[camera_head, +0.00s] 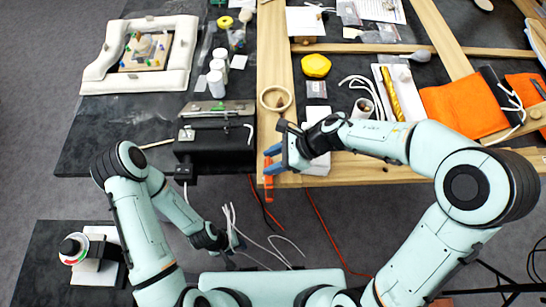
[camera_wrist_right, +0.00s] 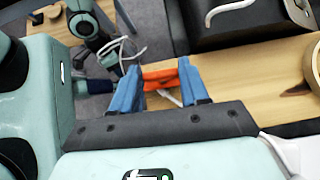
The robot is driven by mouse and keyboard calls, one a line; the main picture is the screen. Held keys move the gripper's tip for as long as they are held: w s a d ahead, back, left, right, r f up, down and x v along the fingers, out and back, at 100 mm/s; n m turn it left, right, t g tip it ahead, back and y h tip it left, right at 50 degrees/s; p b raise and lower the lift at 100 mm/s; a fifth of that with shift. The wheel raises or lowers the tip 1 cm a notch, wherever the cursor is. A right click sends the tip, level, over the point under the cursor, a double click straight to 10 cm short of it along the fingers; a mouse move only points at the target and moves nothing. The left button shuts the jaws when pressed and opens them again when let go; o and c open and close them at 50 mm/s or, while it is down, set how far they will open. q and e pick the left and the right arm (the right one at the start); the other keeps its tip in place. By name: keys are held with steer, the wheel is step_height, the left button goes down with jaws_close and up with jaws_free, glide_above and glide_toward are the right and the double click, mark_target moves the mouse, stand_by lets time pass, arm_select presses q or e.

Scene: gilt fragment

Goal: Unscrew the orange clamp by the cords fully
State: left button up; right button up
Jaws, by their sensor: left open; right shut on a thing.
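The orange clamp (camera_head: 268,182) is at the front edge of the wooden workbench frame, with its lower part hanging below the edge. In the right wrist view the orange clamp (camera_wrist_right: 160,77) lies between the blue fingers of my right gripper (camera_wrist_right: 158,84). My right gripper (camera_head: 273,160) is shut on it from the right. My left gripper (camera_head: 236,243) is open, low in front of the bench and apart from the clamp. White cords (camera_head: 282,250) hang beside and past its fingers. The clamp's screw end is partly hidden by my right gripper.
A black box (camera_head: 215,145) with metal parts on top stands left of the clamp. A wooden ring (camera_head: 275,98) and a yellow lump (camera_head: 316,66) lie on the bench. Orange cloth (camera_head: 462,108) lies to the right. Red and black cables run across the floor.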

arm_select(q)
steer(key=shift+w+r, duration=0.2)
steer(key=shift+r, duration=0.05)
arm_select(e)
steer(key=shift+n+g, duration=0.3)
steer(key=o, duration=1.1)
steer(key=shift+a, duration=0.1)
steer(key=shift+c, duration=0.2)
steer(key=shift+r, duration=0.1)
arm_select(q)
steer(key=shift+w+r+p, duration=0.5)
steer(key=shift+w+r, duration=0.05)
steer(key=shift+w, duration=0.05)
arm_select(e)
steer(key=v, duration=1.3)
